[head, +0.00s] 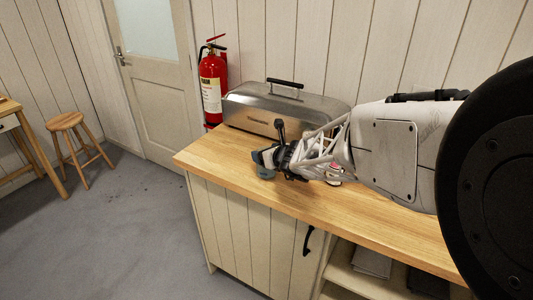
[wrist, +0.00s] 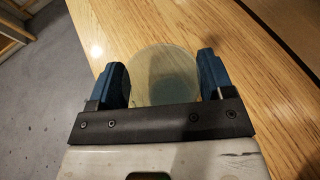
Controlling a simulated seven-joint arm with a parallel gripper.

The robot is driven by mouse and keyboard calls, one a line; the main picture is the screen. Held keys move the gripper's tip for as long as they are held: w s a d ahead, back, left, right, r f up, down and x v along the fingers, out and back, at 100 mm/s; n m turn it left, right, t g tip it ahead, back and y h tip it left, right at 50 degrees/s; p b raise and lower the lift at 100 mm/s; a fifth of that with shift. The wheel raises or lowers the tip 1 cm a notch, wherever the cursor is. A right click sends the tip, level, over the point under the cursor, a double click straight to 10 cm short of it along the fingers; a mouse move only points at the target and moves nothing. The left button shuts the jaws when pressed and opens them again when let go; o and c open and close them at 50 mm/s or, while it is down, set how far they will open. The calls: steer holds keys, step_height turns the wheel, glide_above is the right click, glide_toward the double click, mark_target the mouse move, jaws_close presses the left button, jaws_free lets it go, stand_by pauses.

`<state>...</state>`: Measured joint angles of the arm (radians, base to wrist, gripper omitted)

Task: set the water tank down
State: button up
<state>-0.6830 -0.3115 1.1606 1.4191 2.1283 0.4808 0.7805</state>
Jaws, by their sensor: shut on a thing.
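The water tank (wrist: 163,66) is a round, see-through, pale greenish thing between the two blue fingers of my gripper (wrist: 163,75) in the wrist view. The fingers are shut on it from both sides. In the head view my gripper (head: 262,158) is over the left part of the wooden counter (head: 210,155), near its front edge. A small grey-blue part of the tank (head: 266,173) shows just under the fingers; the rest is hidden by the gripper. I cannot tell whether the tank's bottom touches the counter.
A steel lidded box (head: 250,112) with a black handle stands at the back of the counter, close behind my gripper. A red fire extinguisher (head: 212,80) hangs at the wall. The counter's left end is clear. A stool (head: 75,145) stands on the floor farther left.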

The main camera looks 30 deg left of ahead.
steer(key=shift+f, duration=0.1)
steer(key=o, duration=0.9)
steer(key=shift+o, duration=0.2)
steer(key=shift+s+d+r, duration=0.25)
steer(key=shift+d+r, duration=0.1)
steer(key=shift+d, duration=0.15)
steer(key=v, duration=1)
steer(key=shift+d+r, duration=0.2)
steer(key=shift+d, duration=0.15)
steer(key=shift+s, duration=0.1)
